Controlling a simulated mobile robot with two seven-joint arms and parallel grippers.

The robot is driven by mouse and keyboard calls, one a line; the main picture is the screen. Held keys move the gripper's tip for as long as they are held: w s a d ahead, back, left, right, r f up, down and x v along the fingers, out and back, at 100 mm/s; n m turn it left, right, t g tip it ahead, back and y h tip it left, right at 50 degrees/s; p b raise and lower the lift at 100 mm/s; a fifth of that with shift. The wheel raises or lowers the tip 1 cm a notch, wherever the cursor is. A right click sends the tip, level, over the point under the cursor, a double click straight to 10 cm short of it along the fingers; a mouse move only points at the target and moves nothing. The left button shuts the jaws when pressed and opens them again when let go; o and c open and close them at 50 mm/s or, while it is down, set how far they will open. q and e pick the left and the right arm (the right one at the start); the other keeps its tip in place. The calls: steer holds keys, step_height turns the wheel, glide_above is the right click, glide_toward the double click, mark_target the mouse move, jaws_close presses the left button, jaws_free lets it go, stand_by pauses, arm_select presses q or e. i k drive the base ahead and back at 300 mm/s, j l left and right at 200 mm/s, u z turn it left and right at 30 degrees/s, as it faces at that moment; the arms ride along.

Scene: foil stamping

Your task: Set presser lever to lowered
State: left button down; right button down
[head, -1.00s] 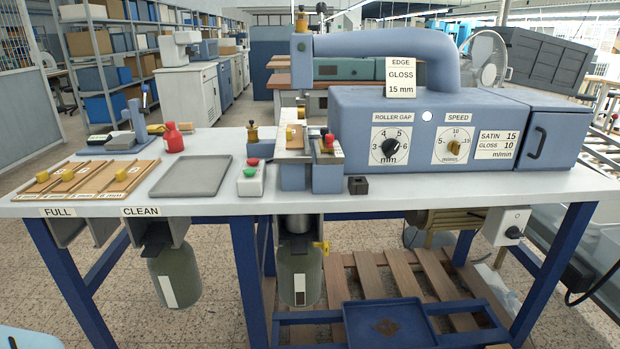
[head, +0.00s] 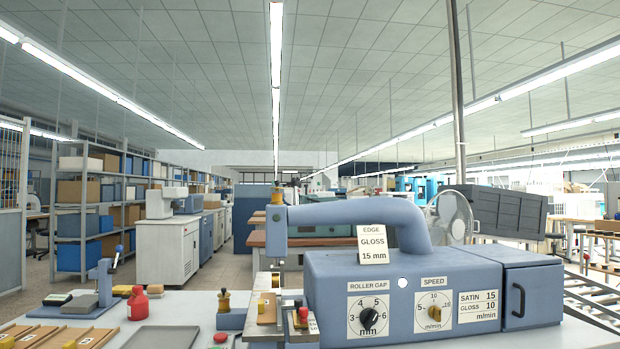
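The blue edge machine (head: 430,300) stands on the bench, with a curved arm (head: 350,215) running left to an upright head (head: 276,232). A brass knob (head: 278,197) tops this head. Below it are a brass-coloured part (head: 268,300) and a red knob (head: 303,314) beside a pale plate. I cannot clearly pick out the presser lever or tell its position. A small press with a blue ball handle (head: 119,249) stands at the left of the bench. Neither of my grippers is in view.
A fan (head: 450,215) stands behind the machine. The bench front is cut off below.

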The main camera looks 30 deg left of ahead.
mark_target(296, 181)
steer(key=i+l, duration=0.35)
steer(key=i, duration=0.15)
steer(key=i+l, duration=0.35)
steer(key=i, duration=0.15)
steer(key=u, duration=2.2)
